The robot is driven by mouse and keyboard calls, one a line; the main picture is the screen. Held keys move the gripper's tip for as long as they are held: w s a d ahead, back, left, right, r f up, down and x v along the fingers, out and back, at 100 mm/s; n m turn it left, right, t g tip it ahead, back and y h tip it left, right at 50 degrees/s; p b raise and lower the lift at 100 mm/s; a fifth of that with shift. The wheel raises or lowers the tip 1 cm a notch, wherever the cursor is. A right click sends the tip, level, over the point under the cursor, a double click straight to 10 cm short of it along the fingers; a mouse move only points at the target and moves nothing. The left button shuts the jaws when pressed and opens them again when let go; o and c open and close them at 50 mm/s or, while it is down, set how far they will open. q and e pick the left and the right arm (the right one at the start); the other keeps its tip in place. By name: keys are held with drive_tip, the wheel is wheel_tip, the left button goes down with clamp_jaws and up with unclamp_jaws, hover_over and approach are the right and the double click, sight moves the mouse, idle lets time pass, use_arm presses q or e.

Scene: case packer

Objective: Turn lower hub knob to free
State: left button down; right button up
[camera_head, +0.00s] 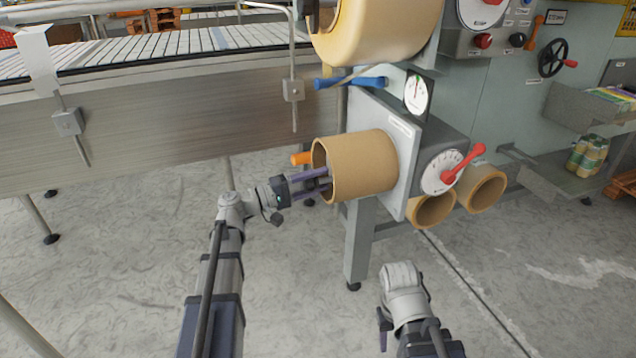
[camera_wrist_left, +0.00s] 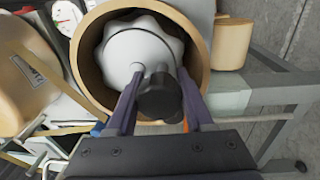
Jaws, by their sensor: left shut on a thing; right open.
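The lower hub's brown cardboard core (camera_head: 362,165) sticks out level from the machine plate, its open end facing left. In the left wrist view the core (camera_wrist_left: 78,62) surrounds a pale fluted hub (camera_wrist_left: 115,45) with a dark knob (camera_wrist_left: 160,97) at its centre. My left gripper (camera_head: 318,184) reaches into the core's open end. In the left wrist view its purple fingers (camera_wrist_left: 158,103) are on either side of the dark knob and shut on it. Any marking of the knob's position is not readable.
An orange handle (camera_head: 301,158) is just behind the core's open end. A blue handle (camera_head: 350,83) and a large roll (camera_head: 380,38) are above. A dial with a red lever (camera_head: 462,163) is at right. Two loose cores (camera_head: 482,190) are beyond. The floor in front is clear.

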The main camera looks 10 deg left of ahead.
sight(304, 185)
use_arm(q)
drive_tip(key=m, duration=0.5)
drive_tip(key=shift+a, duration=0.1)
drive_tip(key=shift+r+m+h, duration=0.1)
drive_tip(key=shift+m+h, duration=0.2)
drive_tip(key=shift+m, duration=0.1)
drive_tip(key=c, duration=0.5)
unclamp_jaws()
drive_tip(key=shift+o, duration=0.8)
drive_tip(key=shift+s, duration=0.1)
drive_tip(key=shift+g, duration=0.3)
drive_tip(key=shift+b+v, duration=0.45)
drive_tip(key=shift+v, duration=3.45)
